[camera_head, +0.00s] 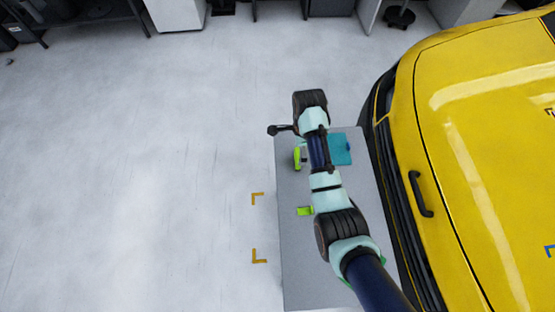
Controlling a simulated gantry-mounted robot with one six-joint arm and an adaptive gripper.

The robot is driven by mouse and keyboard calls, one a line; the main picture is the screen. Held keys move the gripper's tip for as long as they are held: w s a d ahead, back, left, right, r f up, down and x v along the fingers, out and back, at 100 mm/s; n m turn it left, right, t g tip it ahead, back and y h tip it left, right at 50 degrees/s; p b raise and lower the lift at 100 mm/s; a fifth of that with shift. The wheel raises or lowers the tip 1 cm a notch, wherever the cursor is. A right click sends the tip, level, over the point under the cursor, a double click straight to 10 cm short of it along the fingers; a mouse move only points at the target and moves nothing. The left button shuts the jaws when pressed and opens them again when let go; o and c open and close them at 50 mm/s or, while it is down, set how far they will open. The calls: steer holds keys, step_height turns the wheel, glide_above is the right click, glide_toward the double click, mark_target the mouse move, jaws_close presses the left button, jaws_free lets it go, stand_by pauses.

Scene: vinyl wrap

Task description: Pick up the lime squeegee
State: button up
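I cannot tell for sure which of the two is the squeegee. My arm reaches over the table from the lower right. A small dark part (277,130) sticks out left from the wrist end and seems to be my gripper, near the table's far left corner. Its fingers cannot be made out.
A teal item (341,148) lies on the table right of my wrist. A yellow vehicle (480,120) stands close along the table's right side. Orange corner marks (257,198) are on the floor to the left, where there is free room. Cabinets line the back.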

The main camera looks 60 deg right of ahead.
mark_target(298, 159)
steer(key=f, duration=0.2)
steer(key=f+b, duration=0.1)
steer(key=f, duration=0.1)
steer(key=f+b, duration=0.1)
steer(key=f, duration=0.2)
steer(key=shift+s+a, duration=0.1)
steer(key=shift+a, duration=0.15)
steer(key=c, duration=1.2)
